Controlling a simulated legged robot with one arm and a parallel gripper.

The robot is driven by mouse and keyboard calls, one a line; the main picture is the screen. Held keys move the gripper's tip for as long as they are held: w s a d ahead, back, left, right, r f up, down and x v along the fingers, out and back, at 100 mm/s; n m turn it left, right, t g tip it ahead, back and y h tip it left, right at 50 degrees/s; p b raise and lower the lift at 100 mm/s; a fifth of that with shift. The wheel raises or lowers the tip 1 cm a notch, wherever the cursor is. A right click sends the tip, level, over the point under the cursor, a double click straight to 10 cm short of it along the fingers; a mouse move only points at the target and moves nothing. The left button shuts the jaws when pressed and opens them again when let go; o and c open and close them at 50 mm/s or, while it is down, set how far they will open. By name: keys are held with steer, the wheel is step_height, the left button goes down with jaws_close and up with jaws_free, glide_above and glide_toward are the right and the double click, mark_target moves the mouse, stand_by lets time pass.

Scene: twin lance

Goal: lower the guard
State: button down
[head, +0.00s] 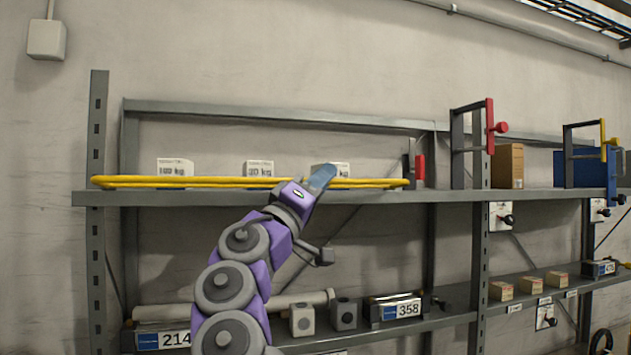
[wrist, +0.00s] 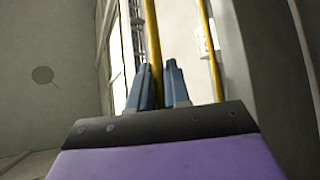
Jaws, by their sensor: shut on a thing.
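The guard looks to be the long yellow bar frame (head: 240,183) lying level along the front of the upper shelf. In the wrist view a yellow bar (wrist: 153,45) runs between my fingers. A second yellow bar (wrist: 211,55) shows apart, to the right. My gripper (head: 322,178) is at the right half of the guard. In the wrist view my gripper (wrist: 162,85) is shut on the nearer bar. A red handle (head: 420,167) stands upright at the guard's right end. The exact contact of the fingertips is partly hidden.
White weight boxes (head: 175,167) sit behind the guard on the upper shelf (head: 260,197). Red (head: 490,125) and yellow (head: 603,140) levered frames stand to the right, by a brown box (head: 507,165). The lower shelf holds numbered boxes (head: 395,309) and small blocks.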

steer(key=shift+d+f+b, duration=0.15)
steer(key=shift+f+b, duration=0.25)
steer(key=shift+f, duration=0.25)
steer(key=c, duration=1.5)
jaws_free()
steer(key=o, duration=0.3)
steer(key=shift+w+d, duration=0.2)
steer(key=shift+d, duration=0.05)
steer(key=b+v, duration=0.3)
steer(key=v, duration=1.4)
steer(key=shift+s, duration=0.2)
steer(key=shift+a+f, duration=0.1)
steer(key=shift+f, duration=0.05)
steer(key=shift+c, duration=0.3)
